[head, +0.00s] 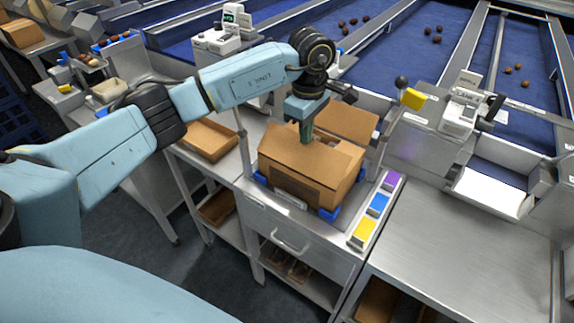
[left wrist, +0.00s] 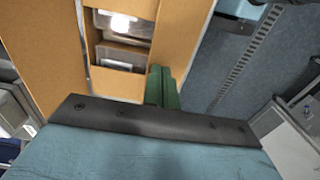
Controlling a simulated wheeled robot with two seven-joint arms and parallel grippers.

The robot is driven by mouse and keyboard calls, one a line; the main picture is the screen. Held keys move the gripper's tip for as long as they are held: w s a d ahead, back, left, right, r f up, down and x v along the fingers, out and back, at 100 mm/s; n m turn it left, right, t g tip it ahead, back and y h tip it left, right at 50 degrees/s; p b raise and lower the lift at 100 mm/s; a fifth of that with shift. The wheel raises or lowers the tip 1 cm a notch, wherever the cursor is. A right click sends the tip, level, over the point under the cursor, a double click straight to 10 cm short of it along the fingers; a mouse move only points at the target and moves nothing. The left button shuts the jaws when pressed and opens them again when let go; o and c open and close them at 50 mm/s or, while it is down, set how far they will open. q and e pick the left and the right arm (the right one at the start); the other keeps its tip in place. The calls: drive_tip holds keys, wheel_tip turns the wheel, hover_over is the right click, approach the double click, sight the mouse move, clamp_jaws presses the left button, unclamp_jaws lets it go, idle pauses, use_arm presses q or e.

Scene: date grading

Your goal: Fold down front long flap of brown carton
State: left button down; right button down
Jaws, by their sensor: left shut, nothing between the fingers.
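The brown carton (head: 312,188) stands on the metal bench in the middle of the head view, held at its lower corners by blue blocks (head: 328,214). One flap (head: 348,121) stands up at its back right. A brown panel (head: 285,146) slopes over the top at the front; I cannot tell how far it is folded. My left gripper (head: 305,132) is shut and empty, its green fingers pointing down at the carton top. In the left wrist view the fingers (left wrist: 162,88) are close to a brown panel (left wrist: 182,45), beside a gap showing the grey inside; contact is unclear. My right gripper is not in view.
A tray of purple, blue and yellow blocks (head: 376,206) lies right of the carton. An open brown box (head: 209,139) sits to the left. A thin post (head: 241,135) stands close to the carton's left. The steel table (head: 470,245) at right is clear.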

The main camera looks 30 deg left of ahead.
sight(305, 147)
use_arm(q)
drive_tip(key=shift+f, duration=0.15)
drive_tip(key=shift+f+b, duration=1.75)
drive_tip(key=shift+f, duration=0.6)
drive_tip(key=shift+r, duration=0.25)
wheel_tip(305, 147, up, 11)
drive_tip(key=p, duration=0.7)
